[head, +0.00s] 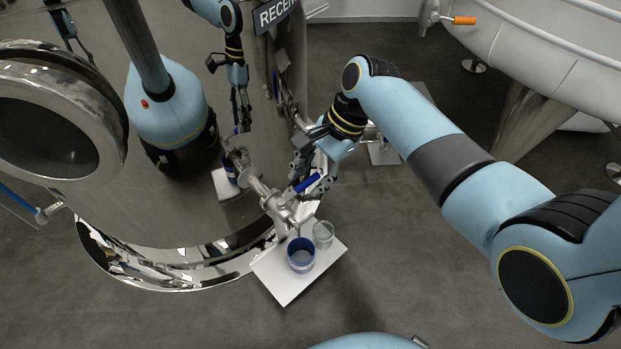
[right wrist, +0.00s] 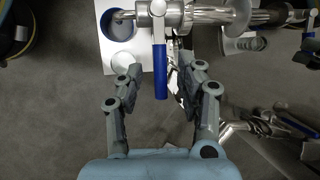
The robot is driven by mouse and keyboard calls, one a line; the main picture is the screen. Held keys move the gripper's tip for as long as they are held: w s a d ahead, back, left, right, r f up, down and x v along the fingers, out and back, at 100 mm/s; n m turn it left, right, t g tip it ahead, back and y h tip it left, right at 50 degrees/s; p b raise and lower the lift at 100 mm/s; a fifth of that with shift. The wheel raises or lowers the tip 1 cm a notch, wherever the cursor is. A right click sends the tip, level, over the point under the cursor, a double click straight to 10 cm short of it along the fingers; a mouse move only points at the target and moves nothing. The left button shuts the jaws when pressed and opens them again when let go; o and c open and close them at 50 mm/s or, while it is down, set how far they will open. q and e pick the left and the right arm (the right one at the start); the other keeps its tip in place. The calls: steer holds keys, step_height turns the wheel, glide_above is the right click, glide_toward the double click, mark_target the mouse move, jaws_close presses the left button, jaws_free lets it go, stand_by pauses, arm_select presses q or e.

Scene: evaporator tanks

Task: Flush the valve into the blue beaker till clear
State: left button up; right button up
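The valve (head: 277,203) sticks out of the shiny tank, with its blue handle (head: 307,183) pointing out to the side, across the pipe. The blue beaker (head: 301,262) stands upright under the valve's spout; its rim also shows in the right wrist view (right wrist: 116,36). I see no clear stream, and cannot tell what the beaker holds. My right gripper (head: 314,172) is at the handle. In the right wrist view its fingers (right wrist: 158,74) are spread, one on each side of the blue handle (right wrist: 160,76), with gaps visible. My left gripper is not in view.
A clear beaker (head: 323,236) stands right beside the blue one on a white plate (head: 285,289). The curved tank (head: 190,225) rises close to the gripper and mirrors my arm and body. Another tank with an orange-handled valve (head: 464,20) is at upper right. Grey floor is clear in front.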

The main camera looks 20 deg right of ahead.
steer(key=shift+c, duration=0.2)
jaws_close()
stand_by(0.4)
